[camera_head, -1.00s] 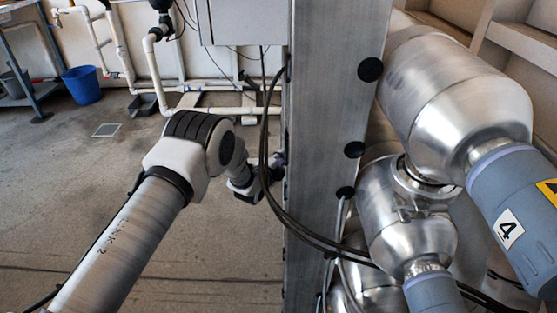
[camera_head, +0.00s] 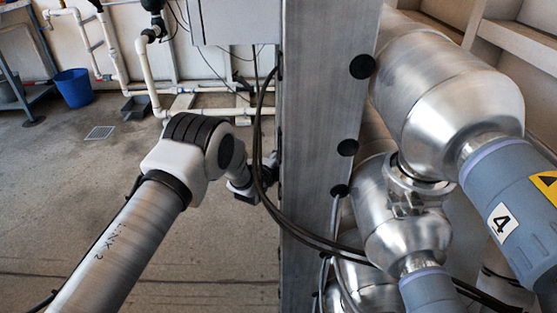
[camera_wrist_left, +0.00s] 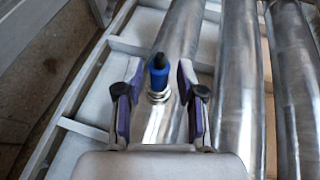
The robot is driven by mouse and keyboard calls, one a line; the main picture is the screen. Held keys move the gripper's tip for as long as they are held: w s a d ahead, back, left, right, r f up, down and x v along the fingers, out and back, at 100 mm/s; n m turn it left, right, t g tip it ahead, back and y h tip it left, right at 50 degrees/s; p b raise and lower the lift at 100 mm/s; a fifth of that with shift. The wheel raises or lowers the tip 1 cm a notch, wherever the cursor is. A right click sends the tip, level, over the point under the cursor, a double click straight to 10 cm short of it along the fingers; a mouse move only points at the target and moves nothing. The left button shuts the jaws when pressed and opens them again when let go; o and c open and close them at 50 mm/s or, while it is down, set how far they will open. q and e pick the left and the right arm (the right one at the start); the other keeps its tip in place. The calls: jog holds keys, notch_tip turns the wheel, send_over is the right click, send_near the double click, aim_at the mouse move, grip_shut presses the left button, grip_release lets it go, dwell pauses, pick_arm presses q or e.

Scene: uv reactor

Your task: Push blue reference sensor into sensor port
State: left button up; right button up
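The blue reference sensor (camera_wrist_left: 159,76), with a black top, stands on a steel tube (camera_wrist_left: 182,45) in the left wrist view. A metal collar, the sensor port (camera_wrist_left: 158,97), shows right at its lower end; how deep the sensor sits in it I cannot tell. My left gripper (camera_wrist_left: 159,88) is open, its purple-padded fingers apart on either side of the sensor, with visible gaps. In the head view my left arm reaches behind the grey post, which hides the gripper and the sensor. My right gripper is in neither view.
The grey metal post (camera_head: 326,150) with black cables (camera_head: 262,150) stands close beside my left arm. Large steel reactor tubes (camera_head: 450,90) with blue-grey ends fill the right. More steel tubes (camera_wrist_left: 240,90) run beside the sensor's tube. Open floor lies left, with a blue bucket (camera_head: 74,88).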

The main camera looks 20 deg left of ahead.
pick_arm(q)
jog(key=shift+s, duration=0.1)
jog(key=v, duration=1.2)
